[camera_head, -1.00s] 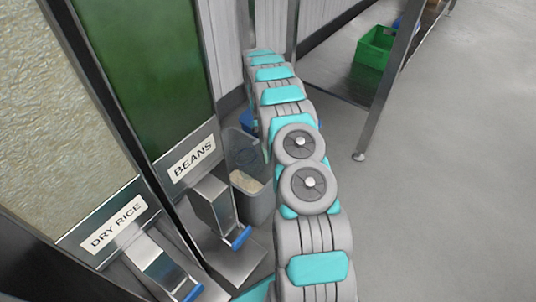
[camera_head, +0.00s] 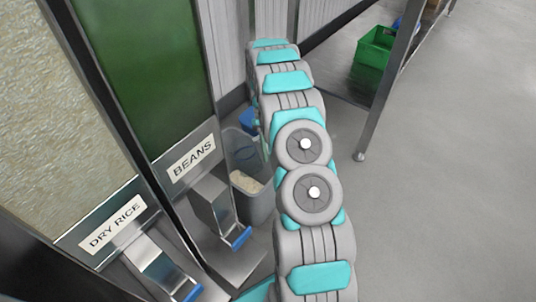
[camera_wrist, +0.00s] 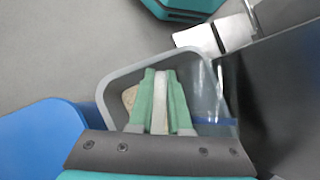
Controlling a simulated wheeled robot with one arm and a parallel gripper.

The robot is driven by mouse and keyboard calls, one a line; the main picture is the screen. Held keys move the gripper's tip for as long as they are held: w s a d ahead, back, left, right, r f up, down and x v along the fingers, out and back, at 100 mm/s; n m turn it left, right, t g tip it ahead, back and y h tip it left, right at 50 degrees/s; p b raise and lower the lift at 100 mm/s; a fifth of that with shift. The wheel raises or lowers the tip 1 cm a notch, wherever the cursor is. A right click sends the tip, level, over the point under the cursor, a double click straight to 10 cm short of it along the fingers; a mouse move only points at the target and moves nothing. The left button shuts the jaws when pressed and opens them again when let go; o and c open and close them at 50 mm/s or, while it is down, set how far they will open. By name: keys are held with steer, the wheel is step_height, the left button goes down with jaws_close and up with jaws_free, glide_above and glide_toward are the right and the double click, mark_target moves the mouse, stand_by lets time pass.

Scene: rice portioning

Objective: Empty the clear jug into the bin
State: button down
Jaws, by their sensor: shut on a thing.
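My gripper (camera_wrist: 161,75) shows in the wrist view with its green fingers closed on a pale upright strip, which looks like the clear jug's handle. The clear jug (camera_wrist: 207,95) is hard to make out there, a see-through shape just right of the fingers, over the bin. Its contents and exact tilt cannot be told. The grey bin (camera_wrist: 110,82) lies below, its rim around the fingers, with pale rice inside. In the head view the bin (camera_head: 262,206) stands beside the dispensers with rice (camera_head: 246,182) in it.
The BEANS dispenser (camera_head: 213,200) and DRY RICE dispenser (camera_head: 155,262) stand left of the bin. A blue object (camera_head: 248,120) is behind the bin; a large blue surface (camera_wrist: 40,140) shows in the wrist view. A green crate (camera_head: 375,47) sits at a rack. Floor at right is clear.

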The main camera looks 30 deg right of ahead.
steer(key=shift+r+t+h+b, duration=0.1)
steer(key=shift+r+t+b, duration=0.2)
steer(key=shift+t, duration=0.4)
steer(key=shift+r+t+h+b, duration=0.15)
steer(key=shift+t+b, duration=0.3)
steer(key=shift+t, duration=0.25)
steer(key=shift+r+t+h+b, duration=0.1)
steer(key=shift+r+t+b, duration=0.2)
steer(key=shift+t, duration=0.4)
steer(key=t+b, duration=0.2)
steer(key=r+t+b, duration=0.1)
steer(key=t+b, duration=0.1)
steer(key=shift+n+t+h, duration=0.25)
steer(key=shift+n+t, duration=0.05)
steer(key=t+b, duration=0.1)
steer(key=b, duration=0.1)
steer(key=t+b, duration=0.2)
steer(key=shift+r+b, duration=0.4)
steer(key=t+b, duration=0.1)
steer(key=b, duration=0.1)
steer(key=r+t+b, duration=0.1)
steer(key=t+b, duration=0.1)
steer(key=b, duration=0.1)
steer(key=shift+h, duration=0.4)
steer(key=shift+r+n+t+b, duration=0.1)
steer(key=shift+n+t+b, duration=0.2)
steer(key=shift+b, duration=0.4)
steer(key=shift+r+t, duration=0.3)
steer(key=shift+r, duration=0.1)
